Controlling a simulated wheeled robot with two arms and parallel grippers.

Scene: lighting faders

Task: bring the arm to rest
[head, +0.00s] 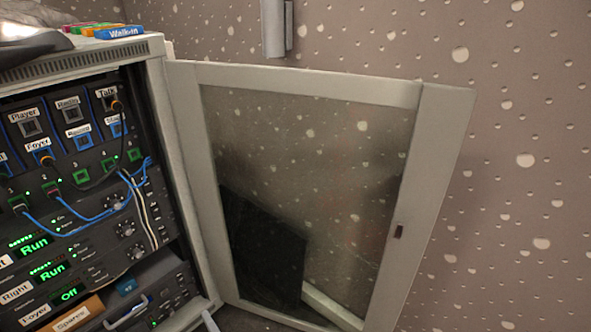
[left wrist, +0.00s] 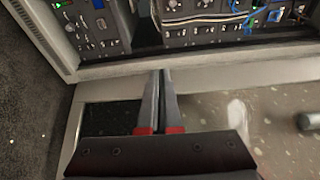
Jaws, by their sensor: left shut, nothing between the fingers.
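My left gripper (left wrist: 160,75) shows in the left wrist view as two grey fingers with red bases, closed together with nothing between them. Its fingertips appear in front of the pale edge of the equipment rack (left wrist: 105,70); I cannot tell whether they touch it. In the head view the rack (head: 157,120) stands at the left, and its glass door (head: 300,150) is swung open to the right. A pale grey tip at the bottom edge of the head view may be part of my left arm, but I cannot tell. My right gripper is in neither view.
The rack holds cables, switches and units with green "Run" and "Off" displays. An orange "Spares" label (head: 78,315) is low in it. Coloured labelled blocks, including a blue "Walk-in" one (head: 119,32), lie on top. A dotted wall (head: 530,150) is behind the door.

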